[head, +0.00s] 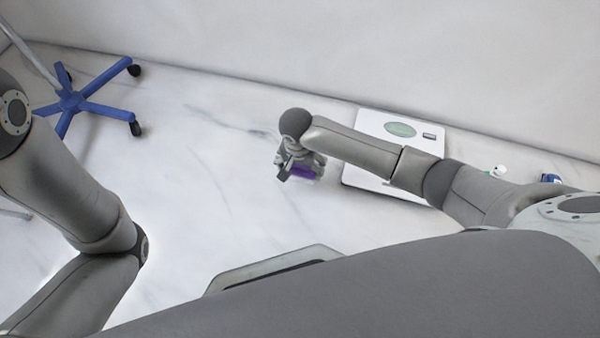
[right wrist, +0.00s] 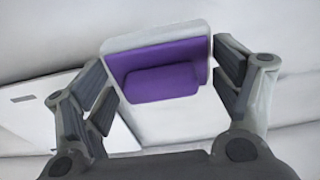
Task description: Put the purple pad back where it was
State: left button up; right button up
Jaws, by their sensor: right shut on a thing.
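The purple pad (head: 302,171) shows as a small purple patch at my right gripper (head: 297,175) in the head view, partly hidden by the fingers. In the right wrist view the pad (right wrist: 165,72) is a purple panel with a raised purple block, set in a pale frame. It lies between the two fingers of my right gripper (right wrist: 170,92), which is shut on it. In the head view the pad is just left of a white scale; its height above the floor is hard to tell. My left arm shows at the left, but its gripper is out of view.
The flat white scale (head: 366,124) with a greenish oval lies under my right forearm, near the wall. A blue wheeled base (head: 70,101) stands at the upper left. Small blue (head: 551,178) and white-green (head: 498,170) items are at the right. The middle marble floor is clear.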

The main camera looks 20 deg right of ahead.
aim_at(300, 169)
jog(key=shift+w+d+f+b, duration=0.1)
jog(key=shift+w+f+b, duration=0.4)
jog(key=shift+f, duration=0.2)
jog(key=shift+w+d+f+b, duration=0.1)
jog(key=shift+w+f+b, duration=0.4)
jog(key=shift+f, duration=0.15)
jog(key=f+b, duration=0.3)
jog(key=shift+w+f, duration=0.25)
jog(key=shift+f, duration=0.1)
jog(key=shift+r, duration=0.15)
jog(key=o, duration=0.8)
